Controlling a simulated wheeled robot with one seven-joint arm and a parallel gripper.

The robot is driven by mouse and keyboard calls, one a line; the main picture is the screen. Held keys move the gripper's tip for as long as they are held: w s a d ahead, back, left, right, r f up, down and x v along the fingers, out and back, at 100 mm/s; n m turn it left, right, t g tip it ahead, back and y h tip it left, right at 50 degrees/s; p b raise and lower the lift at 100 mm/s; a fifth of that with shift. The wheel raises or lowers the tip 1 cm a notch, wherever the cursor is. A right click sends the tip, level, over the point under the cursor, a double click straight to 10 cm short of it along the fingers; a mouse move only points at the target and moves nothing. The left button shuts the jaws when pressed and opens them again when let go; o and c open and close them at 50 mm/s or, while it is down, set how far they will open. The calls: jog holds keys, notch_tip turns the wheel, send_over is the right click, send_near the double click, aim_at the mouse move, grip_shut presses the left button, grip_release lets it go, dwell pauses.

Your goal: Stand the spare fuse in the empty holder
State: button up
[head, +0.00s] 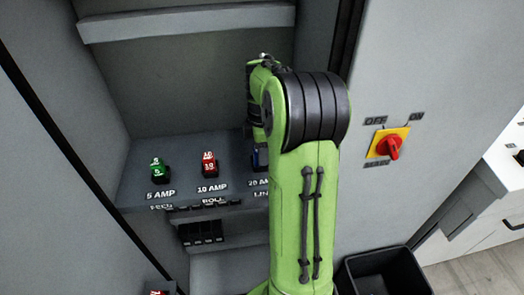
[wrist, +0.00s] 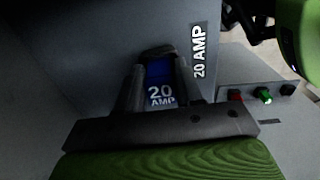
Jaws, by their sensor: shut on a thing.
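A blue fuse marked 20 AMP (wrist: 160,96) is between the two dark fingers of my gripper (wrist: 158,62) in the wrist view. My gripper is shut on it. In the head view a sliver of the blue fuse (head: 261,158) shows beside my arm, just above the 20 AMP label (head: 258,184) on the grey shelf (head: 185,150). The holder at that label is hidden by my gripper and arm, so I cannot tell whether the fuse's foot is inside it. A green fuse (head: 158,168) stands at 5 AMP and a red fuse (head: 209,164) at 10 AMP.
Below the shelf is a dark slotted block (head: 202,232). Another red piece (head: 158,292) shows at the bottom edge. A red rotary switch (head: 390,147) is on the panel at right, above a black bin (head: 385,272). The cabinet's left wall (head: 75,110) bounds the shelf.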

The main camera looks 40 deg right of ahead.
jog(key=shift+f, duration=0.15)
jog(key=o, duration=1.1)
jog(key=shift+c, duration=0.2)
notch_tip(320, 180, up, 12)
jog(key=p, duration=0.3)
jog(key=s+a+r+m+t, duration=0.1)
jog(key=a+r+m, duration=0.15)
jog(key=a, duration=0.45)
jog(key=s+a+f+m+t, duration=0.1)
jog(key=s+a+m+t, duration=0.1)
jog(key=s+a+m, duration=0.2)
jog(key=s+a+f+m+t, duration=0.2)
jog(key=s+a+m, duration=0.2)
jog(key=s+a, duration=0.6)
jog(key=shift+s+a+f+m+t, duration=0.15)
jog(key=shift+s+a+m+t, duration=0.2)
jog(key=shift+a, duration=0.75)
